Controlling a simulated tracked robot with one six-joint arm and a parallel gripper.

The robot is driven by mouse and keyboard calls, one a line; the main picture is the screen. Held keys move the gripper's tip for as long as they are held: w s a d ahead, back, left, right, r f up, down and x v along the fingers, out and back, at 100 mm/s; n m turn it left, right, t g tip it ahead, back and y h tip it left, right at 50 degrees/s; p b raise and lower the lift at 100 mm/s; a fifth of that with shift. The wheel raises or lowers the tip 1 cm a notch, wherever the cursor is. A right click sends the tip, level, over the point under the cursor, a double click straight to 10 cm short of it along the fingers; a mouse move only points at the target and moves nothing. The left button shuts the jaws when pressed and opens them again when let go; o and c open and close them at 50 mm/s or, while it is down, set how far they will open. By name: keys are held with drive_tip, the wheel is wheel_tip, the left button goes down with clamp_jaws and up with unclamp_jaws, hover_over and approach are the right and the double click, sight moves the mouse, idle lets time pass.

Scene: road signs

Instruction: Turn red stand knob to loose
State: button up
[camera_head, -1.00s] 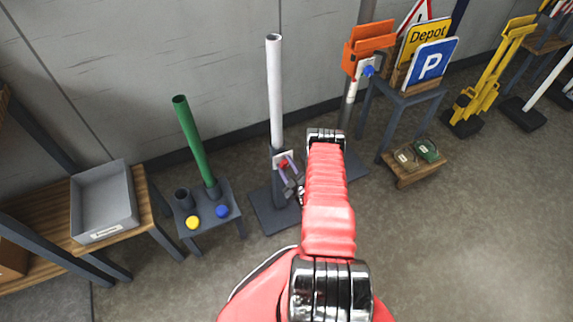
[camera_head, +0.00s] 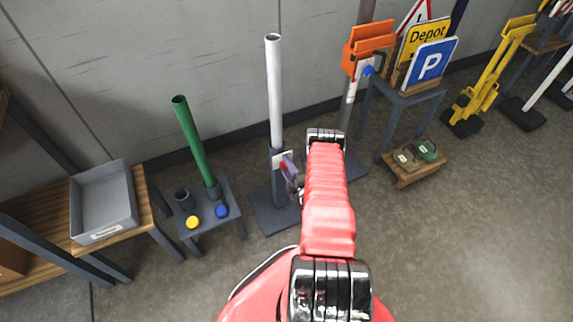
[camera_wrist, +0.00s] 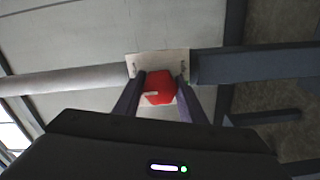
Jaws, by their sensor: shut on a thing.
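The red knob (camera_wrist: 159,87) sits on a pale plate (camera_wrist: 145,62) on the dark stand post (camera_wrist: 250,62), with a white pole (camera_head: 274,90) rising from the post. In the wrist view my gripper (camera_wrist: 160,88) has one purple-grey finger on each side of the knob and is shut on it. A small pale mark shows on the knob's face. In the head view the knob (camera_head: 283,166) is partly hidden by my gripper (camera_head: 288,168), and my red arm covers the area to its right.
A grey bin (camera_head: 103,203) sits further left. Signs (camera_head: 430,62) stand at right.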

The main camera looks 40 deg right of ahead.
drive_tip(key=shift+s+a+f, duration=0.15)
drive_tip(key=shift+s+f, duration=0.1)
drive_tip(key=shift+f, duration=0.15)
drive_tip(key=o, duration=0.7)
drive_tip(key=shift+c, duration=0.2)
drive_tip(key=o, duration=0.4)
drive_tip(key=shift+w+r, duration=0.1)
drive_tip(key=shift+r, duration=0.1)
drive_tip(key=v, duration=1.3)
drive_tip(key=shift+s, duration=0.35)
